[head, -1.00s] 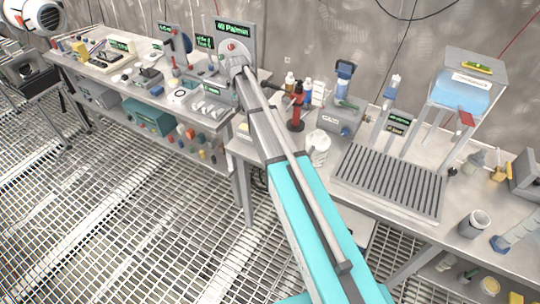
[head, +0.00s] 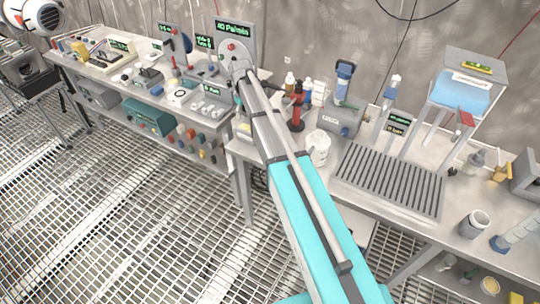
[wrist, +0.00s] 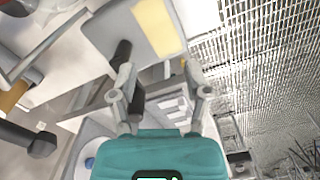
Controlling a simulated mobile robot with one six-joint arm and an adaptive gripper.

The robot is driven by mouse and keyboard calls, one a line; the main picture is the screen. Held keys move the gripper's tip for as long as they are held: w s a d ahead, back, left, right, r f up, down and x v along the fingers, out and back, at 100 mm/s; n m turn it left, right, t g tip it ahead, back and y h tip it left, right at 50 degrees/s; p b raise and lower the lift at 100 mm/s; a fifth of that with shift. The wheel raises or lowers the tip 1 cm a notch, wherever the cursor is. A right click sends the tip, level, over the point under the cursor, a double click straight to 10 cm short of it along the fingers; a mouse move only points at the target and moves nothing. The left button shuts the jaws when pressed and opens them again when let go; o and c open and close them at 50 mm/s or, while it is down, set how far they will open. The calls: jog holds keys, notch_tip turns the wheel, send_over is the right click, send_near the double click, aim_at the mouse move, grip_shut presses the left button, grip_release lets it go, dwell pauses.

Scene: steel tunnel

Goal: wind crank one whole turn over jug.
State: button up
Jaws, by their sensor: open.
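A grey upright panel with a green-lettered sign (head: 233,29) stands at the bench's back, with a round grey part and red spot before it, partly behind my arm. I cannot tell for certain which part is the crank. A white jug-like vessel (head: 318,148) stands on the bench right of my arm. In the wrist view my gripper (wrist: 162,95) has its two fingers spread apart. A dark cylindrical handle (wrist: 121,55) shows by the left finger, not clearly between the fingers. In the head view my arm hides the gripper.
A red stand (head: 297,112) and several bottles are behind the white vessel. A slatted grey rack (head: 390,180) and a raised blue tank (head: 461,95) stand to the right. The left bench (head: 105,75) is crowded. Grating floor lies open in front.

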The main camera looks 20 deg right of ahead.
jog(key=n, duration=0.2)
jog(key=s+d+n, duration=0.1)
jog(key=n, duration=0.1)
jog(key=shift+s+d, duration=0.1)
jog(key=shift+s, duration=0.05)
jog(key=n, duration=0.2)
jog(key=d+n, duration=0.1)
jog(key=n, duration=0.1)
jog(key=shift+s+d, duration=0.1)
jog(key=shift+s, duration=0.2)
notch_tip(320, 180, up, 14)
jog(key=p, duration=1.4)
jog(key=s+f+m+b, duration=0.5)
jog(key=s+f+b, duration=0.1)
jog(key=s, duration=0.6)
jog(key=s+f+m+b, duration=0.5)
jog(key=s+f+b, duration=0.1)
jog(key=s, duration=0.5)
jog(key=shift+s+d+m, duration=0.35)
jog(key=shift+m, duration=0.05)
jog(key=s+m, duration=0.1)
jog(key=s, duration=0.2)
jog(key=shift+s+d+m, duration=0.1)
jog(key=shift+s+m, duration=0.2)
jog(key=shift+s, duration=0.05)
